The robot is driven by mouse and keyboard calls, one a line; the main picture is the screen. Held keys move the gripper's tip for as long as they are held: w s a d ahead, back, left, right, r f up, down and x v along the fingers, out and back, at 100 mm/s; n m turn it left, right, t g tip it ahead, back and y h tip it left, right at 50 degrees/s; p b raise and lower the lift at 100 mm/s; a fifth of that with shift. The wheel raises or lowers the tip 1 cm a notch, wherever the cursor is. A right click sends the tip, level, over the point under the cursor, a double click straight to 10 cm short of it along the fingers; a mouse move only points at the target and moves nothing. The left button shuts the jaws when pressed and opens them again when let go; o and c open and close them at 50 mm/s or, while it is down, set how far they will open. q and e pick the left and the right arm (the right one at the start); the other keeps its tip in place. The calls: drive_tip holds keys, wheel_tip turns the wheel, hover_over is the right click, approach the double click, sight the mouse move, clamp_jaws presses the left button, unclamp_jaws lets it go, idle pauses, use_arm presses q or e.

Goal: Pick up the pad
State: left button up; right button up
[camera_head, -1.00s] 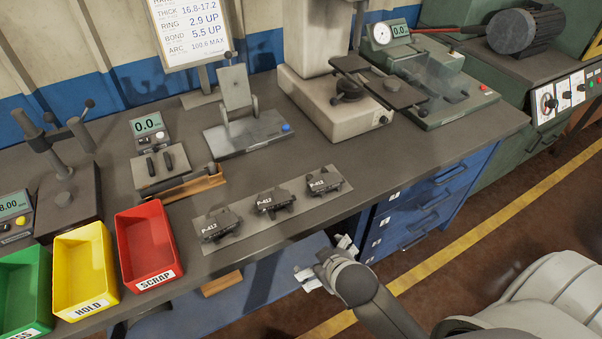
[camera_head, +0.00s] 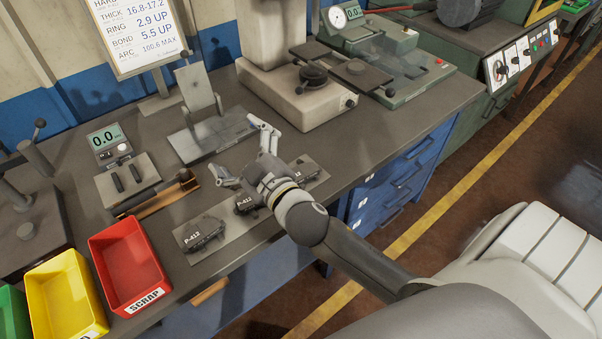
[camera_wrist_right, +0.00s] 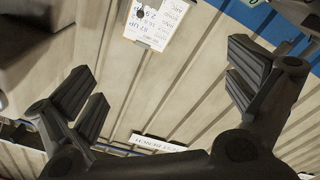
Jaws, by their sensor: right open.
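Several dark brake pads marked P-412 lie in a row on a grey mat (camera_head: 190,255) near the front of the bench. The nearest pad (camera_head: 204,234) is in full view at the left. The middle pad (camera_head: 244,205) is partly hidden by my right gripper. The far pad (camera_head: 304,170) shows to the right of it. My right gripper (camera_head: 245,155) is over the bench above the middle and far pads, its fingers spread and empty. My left gripper is not in view.
Red SCRAP (camera_head: 128,262), yellow (camera_head: 62,300) and green bins stand at the left.

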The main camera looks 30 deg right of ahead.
drive_tip(key=s+a+r+n+g+y, duration=0.1)
drive_tip(key=a+r+n+g+y, duration=0.35)
drive_tip(key=a+n+y, duration=0.55)
drive_tip(key=a+r+n+g+y, duration=0.3)
drive_tip(key=a+r+n+y, duration=0.3)
drive_tip(key=n, duration=0.6)
drive_tip(key=n+g+h, duration=0.6)
drive_tip(key=g+h, duration=0.5)
drive_tip(key=h, duration=0.6)
hover_over(301, 170)
drive_tip(key=f, duration=2)
drive_tip(key=shift+w+a+p, duration=0.25)
drive_tip(key=shift+a+p, duration=0.05)
drive_tip(key=shift+p, duration=0.1)
drive_tip(key=f, duration=0.1)
drive_tip(key=f+p, duration=0.1)
drive_tip(key=f, duration=0.2)
drive_tip(key=shift+s+d+f, duration=0.25)
drive_tip(key=shift+s+f, duration=0.05)
drive_tip(key=shift+f, duration=0.3)
drive_tip(key=c, duration=1.2)
